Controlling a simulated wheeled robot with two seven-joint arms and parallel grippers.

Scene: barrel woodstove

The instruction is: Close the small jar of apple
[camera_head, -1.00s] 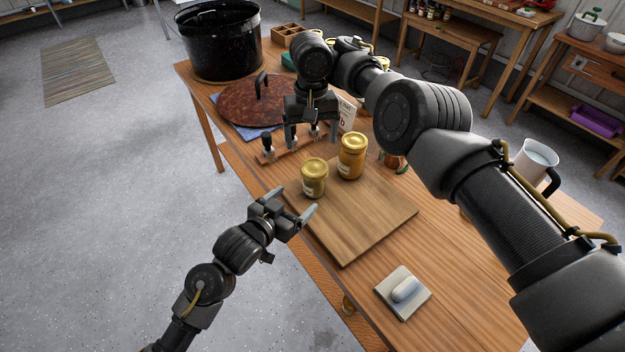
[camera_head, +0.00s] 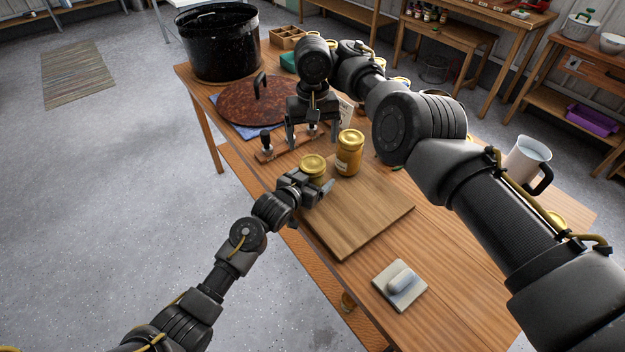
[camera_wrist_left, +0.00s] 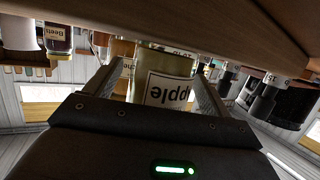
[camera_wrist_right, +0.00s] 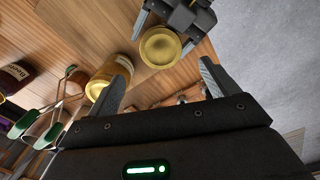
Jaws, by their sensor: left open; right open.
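The small jar of apple (camera_head: 313,165) stands upright on the wooden board with a gold lid on top; I cannot tell how tight the lid is. My left gripper (camera_head: 314,186) is open, low at the jar's near side. In the left wrist view the jar's apple label (camera_wrist_left: 167,91) appears upside down between the two fingers. My right gripper (camera_head: 312,138) is open and empty, pointing down above and behind the jar. In the right wrist view the gold lid (camera_wrist_right: 160,47) shows from above, beyond the fingertips, with the left gripper's fingers beside it.
A taller gold-lidded jar (camera_head: 349,153) stands just right of the small one. The board (camera_head: 360,215) is bare toward the front. A tool rack (camera_head: 287,149), brown lid (camera_head: 262,103) and black pot (camera_head: 217,45) are behind.

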